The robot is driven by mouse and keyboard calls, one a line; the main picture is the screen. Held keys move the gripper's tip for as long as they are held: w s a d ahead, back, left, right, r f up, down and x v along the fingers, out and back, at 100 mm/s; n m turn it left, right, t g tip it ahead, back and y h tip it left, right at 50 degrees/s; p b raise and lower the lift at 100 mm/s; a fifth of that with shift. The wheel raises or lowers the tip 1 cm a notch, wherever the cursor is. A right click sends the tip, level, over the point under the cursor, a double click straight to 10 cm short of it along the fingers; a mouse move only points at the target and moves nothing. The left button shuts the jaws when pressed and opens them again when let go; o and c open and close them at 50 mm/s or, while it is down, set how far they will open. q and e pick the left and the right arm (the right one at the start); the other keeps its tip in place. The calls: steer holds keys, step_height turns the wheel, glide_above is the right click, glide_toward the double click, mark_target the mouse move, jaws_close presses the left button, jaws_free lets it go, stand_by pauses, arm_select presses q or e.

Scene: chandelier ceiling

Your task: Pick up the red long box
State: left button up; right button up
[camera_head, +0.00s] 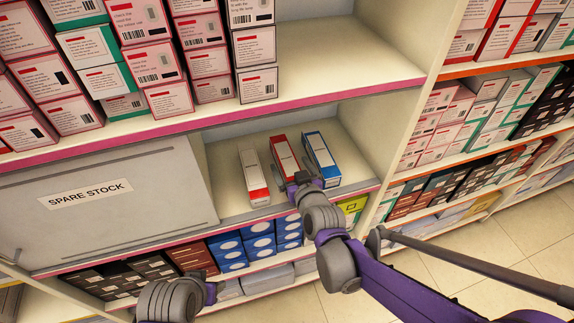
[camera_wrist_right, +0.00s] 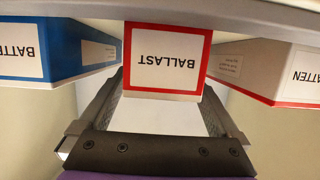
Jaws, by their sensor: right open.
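The red long box (camera_head: 285,155) lies on the middle shelf between two other long boxes, its end toward the front. In the right wrist view its red-edged white end (camera_wrist_right: 166,60), labelled BALLAST, appears upside down. My right gripper (camera_head: 298,183) is at the front end of this box. In the wrist view its fingers (camera_wrist_right: 160,90) are open and spread, one toward each side of the box, and nothing is gripped. Whether the fingers touch the box cannot be told. A grey and purple part of my left arm shows at the bottom of the head view; its gripper does not show.
A blue-edged long box (camera_head: 321,158) lies to the right and a white, red-edged one (camera_head: 253,176) to the left, with narrow gaps. A SPARE STOCK panel (camera_head: 110,215) covers the bay at left. The shelf above (camera_head: 330,65) overhangs.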

steer(key=shift+w+a+f, duration=0.2)
steer(key=shift+w+f, duration=0.05)
steer(key=shift+w, duration=0.4)
jaws_close()
steer(key=shift+r, duration=0.1)
